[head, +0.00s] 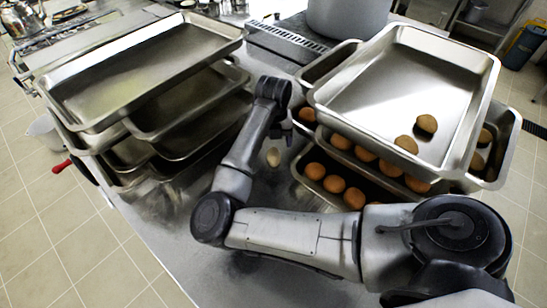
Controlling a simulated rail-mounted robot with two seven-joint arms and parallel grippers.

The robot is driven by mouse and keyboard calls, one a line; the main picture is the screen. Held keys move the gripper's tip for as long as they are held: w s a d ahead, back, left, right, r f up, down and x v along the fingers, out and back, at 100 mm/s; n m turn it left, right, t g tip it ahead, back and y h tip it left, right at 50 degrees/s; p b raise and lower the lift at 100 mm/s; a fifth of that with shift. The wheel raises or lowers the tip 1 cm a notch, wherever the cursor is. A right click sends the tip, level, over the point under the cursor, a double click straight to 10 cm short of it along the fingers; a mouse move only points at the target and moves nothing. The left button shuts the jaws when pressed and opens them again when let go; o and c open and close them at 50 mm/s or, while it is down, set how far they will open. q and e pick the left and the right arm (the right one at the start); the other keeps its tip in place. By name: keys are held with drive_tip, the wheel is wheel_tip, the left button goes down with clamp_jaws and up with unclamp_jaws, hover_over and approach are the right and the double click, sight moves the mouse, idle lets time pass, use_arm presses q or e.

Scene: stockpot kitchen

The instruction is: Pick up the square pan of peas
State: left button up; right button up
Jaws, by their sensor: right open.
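I see no square pan of peas in the head view. My right arm comes in from the lower right, bends at its elbow and reaches away from me over the steel counter (262,235). My right gripper (273,88) is at its far end, between two stacks of steel trays. Its fingers are hard to make out at this angle; it holds nothing that I can see. My left gripper is not in view.
Empty steel trays (150,62) are stacked on the left. Trays (395,75) with brown round buns (335,183) are stacked on the right. A large pot (345,15) stands behind.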

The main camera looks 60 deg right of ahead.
sight(273, 153)
drive_tip(key=shift+a+f+b, duration=0.15)
drive_tip(key=shift+f+b, duration=0.15)
drive_tip(key=shift+f, duration=1.2)
drive_tip(key=shift+a+f+b, duration=0.15)
drive_tip(key=shift+f+b, duration=0.15)
drive_tip(key=shift+f, duration=1.15)
drive_tip(key=c, duration=1)
